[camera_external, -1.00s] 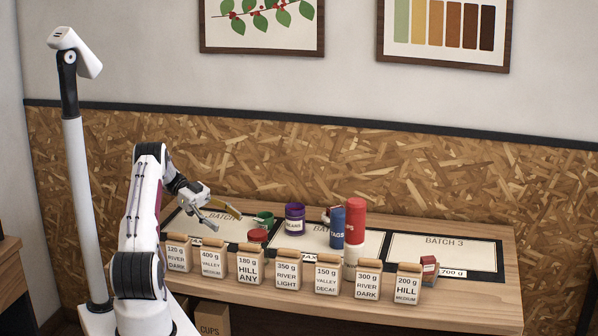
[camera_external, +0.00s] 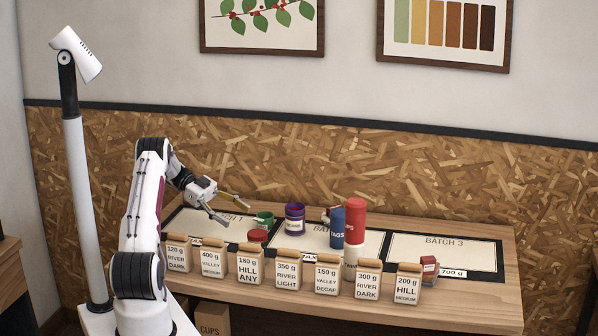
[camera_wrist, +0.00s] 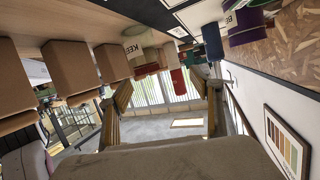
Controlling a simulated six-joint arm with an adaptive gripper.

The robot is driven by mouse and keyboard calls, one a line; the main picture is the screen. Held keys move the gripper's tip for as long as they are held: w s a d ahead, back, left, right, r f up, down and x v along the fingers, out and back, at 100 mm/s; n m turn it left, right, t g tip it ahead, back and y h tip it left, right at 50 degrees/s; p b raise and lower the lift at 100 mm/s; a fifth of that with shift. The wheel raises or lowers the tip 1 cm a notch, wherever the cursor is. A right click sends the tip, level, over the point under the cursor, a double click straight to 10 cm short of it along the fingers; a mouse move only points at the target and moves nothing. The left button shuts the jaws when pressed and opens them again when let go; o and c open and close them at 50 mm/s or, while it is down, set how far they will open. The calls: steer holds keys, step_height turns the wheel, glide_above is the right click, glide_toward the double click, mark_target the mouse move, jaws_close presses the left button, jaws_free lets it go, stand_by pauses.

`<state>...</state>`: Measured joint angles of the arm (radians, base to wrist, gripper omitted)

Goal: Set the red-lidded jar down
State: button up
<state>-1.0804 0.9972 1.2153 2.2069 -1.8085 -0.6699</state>
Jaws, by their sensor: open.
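The red-lidded jar (camera_external: 257,238) stands on the table behind the row of bags, close to the 180 g bag, which hides most of its body. In the wrist view, a white container labelled KEEP (camera_wrist: 134,46) with red below it seems to be this jar. My gripper (camera_external: 238,213) is open and empty, up and to the left of the red lid and apart from it. Its two spread fingers also show in the wrist view (camera_wrist: 166,112), with nothing between them.
A row of labelled bags (camera_external: 287,276) lines the table's front edge. A green cup (camera_external: 264,218), a purple jar (camera_external: 295,219), a blue TAGS can (camera_external: 337,228) and a tall red container (camera_external: 355,222) stand behind. The BATCH 3 mat (camera_external: 445,258) is mostly clear.

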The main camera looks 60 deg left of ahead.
steer(key=w+d+r+n+t+y, duration=0.1)
steer(key=w+d+r+t+y, duration=0.15)
steer(key=w+r, duration=0.6)
steer(key=w+d+r+t+y, duration=0.2)
steer(key=w+r+t+y, duration=0.2)
steer(key=w+r, duration=0.5)
steer(key=w+d+r+n+t+y, duration=0.1)
steer(key=d+r+n+y, duration=0.25)
steer(key=r, duration=0.35)
steer(key=w+d+r+n+t+y, duration=0.1)
steer(key=d+r+n+t+y, duration=0.15)
steer(key=r+y, duration=0.35)
steer(key=s+d+f+n+g+h, duration=0.1)
steer(key=s+d+f, duration=0.4)
steer(key=s, duration=0.8)
steer(key=s+d+f+n+g+h, duration=0.1)
steer(key=s+d+f+n+g, duration=0.2)
steer(key=s+d+f+g, duration=0.3)
steer(key=s+d+f+n+g+h, duration=0.1)
steer(key=s+d+f+g, duration=0.3)
steer(key=s+d, duration=0.9)
steer(key=s+f+n, duration=0.1)
steer(key=s+f, duration=0.1)
steer(key=s, duration=0.5)
steer(key=shift+f, duration=0.15)
steer(key=shift+s, duration=0.1)
